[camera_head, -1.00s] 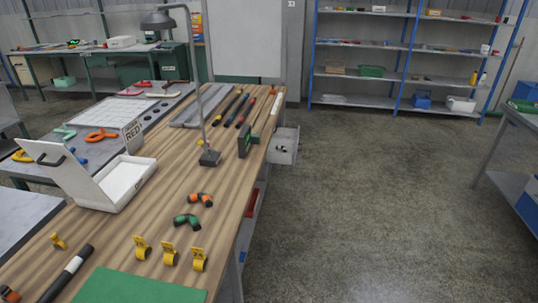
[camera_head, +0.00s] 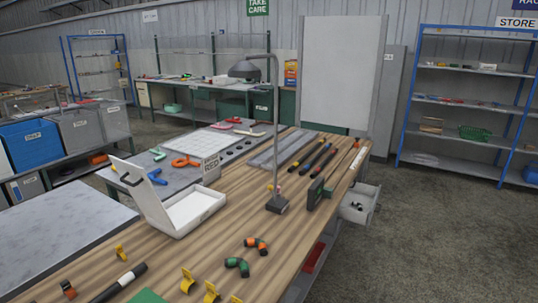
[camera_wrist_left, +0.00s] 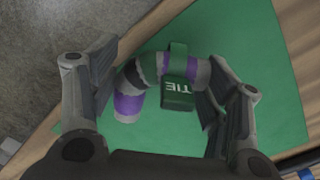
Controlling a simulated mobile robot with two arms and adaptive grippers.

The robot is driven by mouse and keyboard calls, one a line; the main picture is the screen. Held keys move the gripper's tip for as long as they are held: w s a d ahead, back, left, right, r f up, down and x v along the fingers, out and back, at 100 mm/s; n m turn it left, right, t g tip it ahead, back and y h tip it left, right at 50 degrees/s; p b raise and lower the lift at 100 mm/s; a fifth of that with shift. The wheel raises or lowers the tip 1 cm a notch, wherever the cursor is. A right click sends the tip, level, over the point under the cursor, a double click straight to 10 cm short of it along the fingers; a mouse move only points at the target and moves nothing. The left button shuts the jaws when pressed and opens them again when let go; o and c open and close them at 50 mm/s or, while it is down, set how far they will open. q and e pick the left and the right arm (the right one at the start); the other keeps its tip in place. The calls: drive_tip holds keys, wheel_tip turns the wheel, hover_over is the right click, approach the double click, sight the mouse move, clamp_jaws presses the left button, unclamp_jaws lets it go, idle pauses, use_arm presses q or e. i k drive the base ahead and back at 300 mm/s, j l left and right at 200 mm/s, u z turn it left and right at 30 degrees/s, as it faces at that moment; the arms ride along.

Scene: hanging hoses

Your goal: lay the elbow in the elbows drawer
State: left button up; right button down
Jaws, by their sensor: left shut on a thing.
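In the left wrist view my left gripper (camera_wrist_left: 160,105) is shut on a grey elbow with purple bands (camera_wrist_left: 130,105). The elbow is above a green mat (camera_wrist_left: 265,60); the height of the gap is hard to judge. In the head view an open grey drawer (camera_head: 347,212) sticks out from the bench's right side, with small dark things inside; its label is not readable. Neither gripper shows in the head view.
An orange-and-black elbow (camera_head: 256,245) and a green-and-black elbow (camera_head: 237,266) lie on the wooden bench (camera_head: 170,262). Yellow clips (camera_head: 187,281), a lamp (camera_head: 277,203), an open white case (camera_head: 193,211) and dark hoses (camera_head: 322,160) also occupy it. The floor right of the bench is clear.

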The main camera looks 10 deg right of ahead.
sight(362, 201)
drive_tip(key=i+l, duration=0.15)
drive_tip(key=l, duration=0.25)
drive_tip(key=i+l, duration=0.15)
drive_tip(key=l, duration=0.2)
drive_tip(key=i+l, duration=0.15)
drive_tip(key=l, duration=0.25)
drive_tip(key=i+l, duration=0.15)
drive_tip(key=l, duration=0.2)
drive_tip(key=i+l, duration=0.85)
drive_tip(key=l, duration=0.3)
drive_tip(key=i+l, duration=0.85)
drive_tip(key=l, duration=0.25)
drive_tip(key=i+l, duration=0.15)
drive_tip(key=l, duration=0.25)
drive_tip(key=i+l, duration=0.15)
drive_tip(key=l, duration=0.25)
drive_tip(key=i+l, duration=0.15)
drive_tip(key=l, duration=0.25)
drive_tip(key=i+l, duration=0.15)
drive_tip(key=l, duration=0.2)
drive_tip(key=i+l, duration=0.15)
drive_tip(key=l, duration=0.25)
drive_tip(key=i+l, duration=0.15)
drive_tip(key=l, duration=0.25)
